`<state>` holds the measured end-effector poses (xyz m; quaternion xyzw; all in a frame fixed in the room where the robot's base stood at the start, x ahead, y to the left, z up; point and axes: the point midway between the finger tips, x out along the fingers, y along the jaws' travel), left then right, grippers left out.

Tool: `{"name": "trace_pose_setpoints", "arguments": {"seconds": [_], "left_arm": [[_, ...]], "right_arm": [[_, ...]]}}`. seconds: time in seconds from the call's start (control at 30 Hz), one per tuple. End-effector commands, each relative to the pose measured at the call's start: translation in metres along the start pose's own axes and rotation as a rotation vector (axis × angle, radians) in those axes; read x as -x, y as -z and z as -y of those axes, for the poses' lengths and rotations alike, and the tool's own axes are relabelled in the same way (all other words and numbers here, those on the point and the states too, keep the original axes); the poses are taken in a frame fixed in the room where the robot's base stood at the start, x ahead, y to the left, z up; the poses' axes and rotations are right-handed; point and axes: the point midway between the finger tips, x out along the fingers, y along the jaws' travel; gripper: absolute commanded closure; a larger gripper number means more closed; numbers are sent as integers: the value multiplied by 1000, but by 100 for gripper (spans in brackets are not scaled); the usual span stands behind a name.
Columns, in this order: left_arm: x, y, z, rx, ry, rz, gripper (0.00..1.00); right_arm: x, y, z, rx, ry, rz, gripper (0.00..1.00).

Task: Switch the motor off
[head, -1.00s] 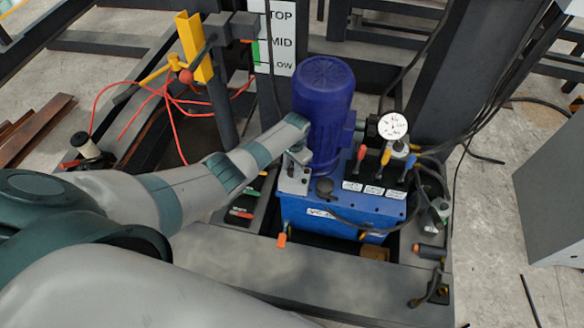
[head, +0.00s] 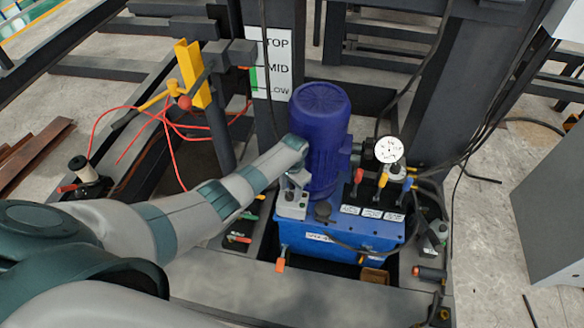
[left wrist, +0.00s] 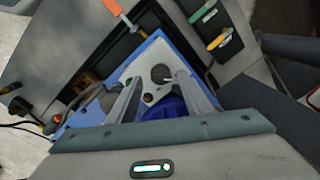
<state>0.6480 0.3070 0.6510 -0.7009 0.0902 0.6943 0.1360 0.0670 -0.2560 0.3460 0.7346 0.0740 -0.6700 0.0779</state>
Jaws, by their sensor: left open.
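The motor (head: 320,150) is a dark blue upright cylinder on a blue hydraulic power unit (head: 335,235) in the head view. A small light grey control box (head: 290,208) stands on the unit, at the front left of the motor. My left gripper (head: 293,183) is pointed down just above this box. In the left wrist view the two fingers of my left gripper (left wrist: 160,80) are apart, with the pale box top (left wrist: 150,88), a black round part and small buttons between them. Contact with the box cannot be told. My right gripper is out of view.
Red, yellow and blue levers (head: 382,180) and a white gauge (head: 389,150) stand right of the motor. Cables run around the unit. A TOP/MID/LOW sign (head: 278,65) is behind it, a grey cabinet (head: 550,215) at the right. A steel beam crosses in front.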

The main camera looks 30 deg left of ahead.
Motion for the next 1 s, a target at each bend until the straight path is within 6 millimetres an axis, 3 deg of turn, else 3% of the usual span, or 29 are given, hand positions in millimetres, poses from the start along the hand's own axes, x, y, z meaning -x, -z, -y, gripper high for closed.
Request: {"name": "trace_pose_setpoints", "arguments": {"seconds": [0.7, 1.0], "left_arm": [[118, 0, 0, -1, 1, -3, 54], [152, -1, 0, 1, 0, 1, 54]], "right_arm": [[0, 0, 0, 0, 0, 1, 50], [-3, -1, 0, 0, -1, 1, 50]]}}
